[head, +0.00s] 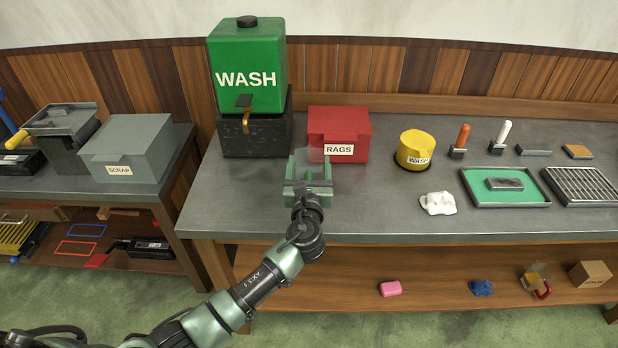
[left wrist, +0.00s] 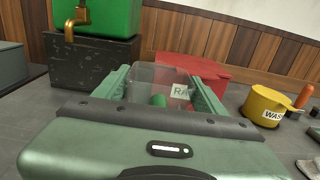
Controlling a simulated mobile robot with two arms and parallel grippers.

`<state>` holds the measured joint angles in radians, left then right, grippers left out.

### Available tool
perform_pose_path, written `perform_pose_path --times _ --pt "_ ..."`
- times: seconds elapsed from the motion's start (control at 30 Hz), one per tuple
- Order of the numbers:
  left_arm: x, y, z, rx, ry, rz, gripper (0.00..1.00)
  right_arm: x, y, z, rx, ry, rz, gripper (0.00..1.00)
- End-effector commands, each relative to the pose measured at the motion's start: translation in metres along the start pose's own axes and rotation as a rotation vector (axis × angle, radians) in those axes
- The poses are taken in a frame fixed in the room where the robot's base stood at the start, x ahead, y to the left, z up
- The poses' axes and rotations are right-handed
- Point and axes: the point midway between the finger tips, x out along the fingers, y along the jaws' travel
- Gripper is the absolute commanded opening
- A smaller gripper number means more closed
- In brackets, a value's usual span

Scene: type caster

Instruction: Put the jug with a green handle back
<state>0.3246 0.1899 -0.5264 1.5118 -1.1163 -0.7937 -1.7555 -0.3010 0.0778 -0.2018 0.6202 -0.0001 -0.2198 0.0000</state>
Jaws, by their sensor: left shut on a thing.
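The clear jug (head: 318,157) with a green handle is between the fingers of my left gripper (head: 309,176), above the front part of the workbench (head: 375,215). In the left wrist view the see-through jug body (left wrist: 150,76) is between the two green fingers, with its green handle (left wrist: 158,101) low between them. The gripper is shut on the jug. The red RAGS box shows through and behind the jug. Whether the jug's bottom touches the bench cannot be told. My right gripper is not in view.
A green WASH tank (head: 248,75) with a brass tap (head: 246,122) stands on a black block, back left of the jug. The red RAGS box (head: 350,125) is behind. A yellow WASH tub (head: 415,150) and white cloth (head: 438,203) are right. Bare bench lies between.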

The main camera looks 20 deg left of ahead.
Motion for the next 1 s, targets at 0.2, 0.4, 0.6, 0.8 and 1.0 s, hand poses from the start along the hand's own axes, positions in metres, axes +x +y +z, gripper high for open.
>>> perform_pose_path --times 0.2,0.4,0.6,0.8,1.0 --pt "0.0 0.0 -0.034 0.002 0.002 0.0 0.08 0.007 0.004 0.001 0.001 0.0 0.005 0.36" --pt "0.0 -0.001 -0.039 0.0 0.001 -0.001 0.08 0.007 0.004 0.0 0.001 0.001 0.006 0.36" --pt "-0.001 0.0 -0.039 0.0 0.002 -0.001 0.92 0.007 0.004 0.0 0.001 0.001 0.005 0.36" --pt "-0.001 0.0 -0.039 0.001 0.002 -0.001 0.92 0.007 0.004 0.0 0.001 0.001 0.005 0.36" --pt "-0.009 0.0 -0.04 0.0 0.002 -0.001 0.92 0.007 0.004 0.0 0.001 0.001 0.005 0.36"
